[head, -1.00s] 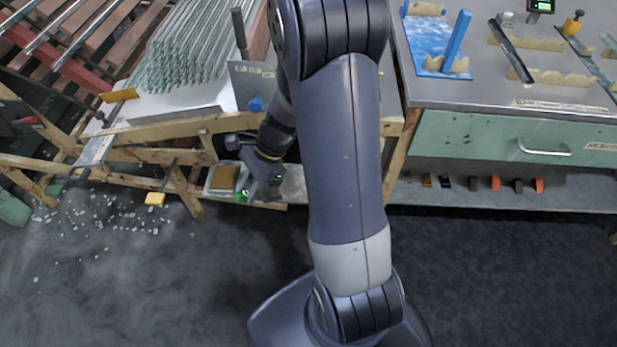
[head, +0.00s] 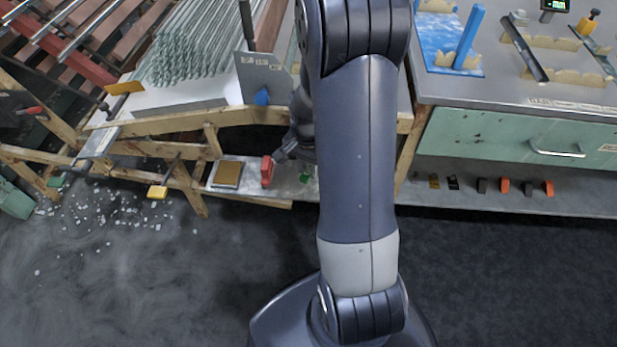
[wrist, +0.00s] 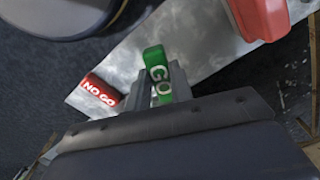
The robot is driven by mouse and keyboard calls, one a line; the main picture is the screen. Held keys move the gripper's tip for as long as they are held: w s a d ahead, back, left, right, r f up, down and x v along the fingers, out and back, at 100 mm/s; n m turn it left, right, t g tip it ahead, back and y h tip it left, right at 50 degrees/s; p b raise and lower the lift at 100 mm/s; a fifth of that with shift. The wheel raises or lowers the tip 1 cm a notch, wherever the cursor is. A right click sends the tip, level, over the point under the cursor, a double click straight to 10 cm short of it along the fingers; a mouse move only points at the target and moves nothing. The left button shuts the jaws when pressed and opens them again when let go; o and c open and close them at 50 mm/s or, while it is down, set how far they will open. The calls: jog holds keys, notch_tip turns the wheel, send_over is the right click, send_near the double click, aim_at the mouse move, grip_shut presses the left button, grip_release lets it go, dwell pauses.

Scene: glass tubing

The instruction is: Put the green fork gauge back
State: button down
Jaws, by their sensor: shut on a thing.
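The green fork gauge (wrist: 159,75), marked "GO", is between the fingers of my gripper (wrist: 160,95) in the wrist view. My gripper is shut on it. In the head view a small green part of the gauge (head: 305,179) shows over the metal lower shelf (head: 227,163), beside my arm, which hides most of the gripper. A red gauge (wrist: 99,92) marked "NO GO" lies on the shelf to the left of the green one in the wrist view. I cannot tell whether the green gauge touches the shelf.
A red object (head: 267,171) stands on the shelf left of my gripper; it also shows close by in the wrist view (wrist: 261,17). A brown-topped tray (head: 227,175) lies farther left. Wooden bench legs (head: 186,186) frame the left side.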

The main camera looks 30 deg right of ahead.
aim_at(308, 171)
notch_tip(308, 171, down, 4)
jog(key=shift+r+b, duration=0.1)
jog(key=shift+b, duration=0.45)
jog(key=c, duration=1.3)
grip_release()
jog(key=shift+o, duration=0.2)
notch_tip(308, 171, up, 12)
jog(key=p, duration=0.3)
